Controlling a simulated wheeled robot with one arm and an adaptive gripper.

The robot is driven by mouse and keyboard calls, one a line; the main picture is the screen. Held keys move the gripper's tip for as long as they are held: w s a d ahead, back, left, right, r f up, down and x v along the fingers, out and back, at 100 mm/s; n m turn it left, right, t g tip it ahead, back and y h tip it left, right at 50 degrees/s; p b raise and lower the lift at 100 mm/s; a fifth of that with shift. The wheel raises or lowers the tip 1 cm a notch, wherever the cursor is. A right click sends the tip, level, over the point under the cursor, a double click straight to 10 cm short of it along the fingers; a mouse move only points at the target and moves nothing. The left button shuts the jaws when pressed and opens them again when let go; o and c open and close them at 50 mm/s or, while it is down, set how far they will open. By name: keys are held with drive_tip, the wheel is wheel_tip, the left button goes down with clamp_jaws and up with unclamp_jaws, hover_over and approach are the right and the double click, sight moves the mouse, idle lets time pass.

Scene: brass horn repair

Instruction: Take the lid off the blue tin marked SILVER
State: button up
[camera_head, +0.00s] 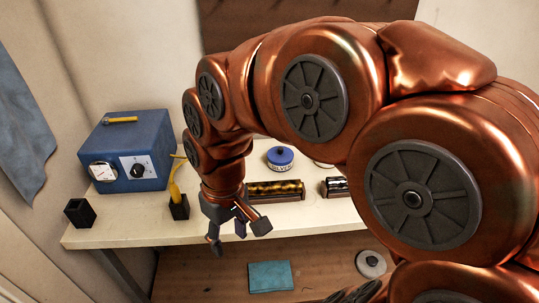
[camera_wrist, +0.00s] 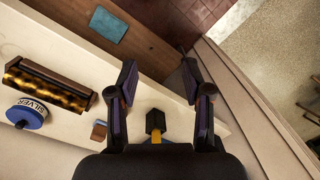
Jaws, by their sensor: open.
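The blue tin (camera_head: 280,158) stands on the bench behind the patterned bar, with a blue lid on top and a pale lettered band around its side. In the wrist view the tin (camera_wrist: 27,114) is at the far left, and its band reads SILVER. The lid looks seated on it. My gripper (camera_head: 237,232) hangs at the front of the bench, to the left of and nearer than the tin, fingers spread and empty. In the wrist view my gripper (camera_wrist: 157,78) has its fingers wide apart with nothing between them, well away from the tin.
A dark mottled bar (camera_head: 275,190) lies in front of the tin, with a dark cylinder (camera_head: 335,187) to its right. A yellow-handled tool stands in a black holder (camera_head: 179,207). A blue gauge box (camera_head: 130,155) and black cup (camera_head: 80,212) are left. Bench front is mostly clear.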

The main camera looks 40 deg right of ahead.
drive_tip(key=w+d+t+b, duration=0.2)
drive_tip(key=w+d, duration=0.6)
drive_tip(key=w, duration=0.3)
drive_tip(key=m+t+b, duration=0.1)
drive_tip(key=t+b, duration=0.2)
drive_tip(key=b, duration=0.1)
approach(281, 149)
drive_tip(key=shift+a+f+h, duration=0.35)
drive_tip(key=shift+f+h, duration=0.05)
drive_tip(key=shift+f, duration=0.45)
drive_tip(key=shift+d+f, duration=0.2)
drive_tip(key=shift+d, duration=0.05)
drive_tip(key=shift+w+p+x, duration=0.2)
drive_tip(key=shift+p+x, duration=0.4)
drive_tip(key=shift+x, duration=1.25)
drive_tip(key=shift+w+p+x, duration=0.2)
drive_tip(key=shift+p+x, duration=0.35)
drive_tip(key=shift+x, duration=1.25)
drive_tip(key=shift+a+r, duration=0.1)
drive_tip(key=shift+r, duration=0.05)
drive_tip(key=shift+c, duration=0.5)
clamp_jaws()
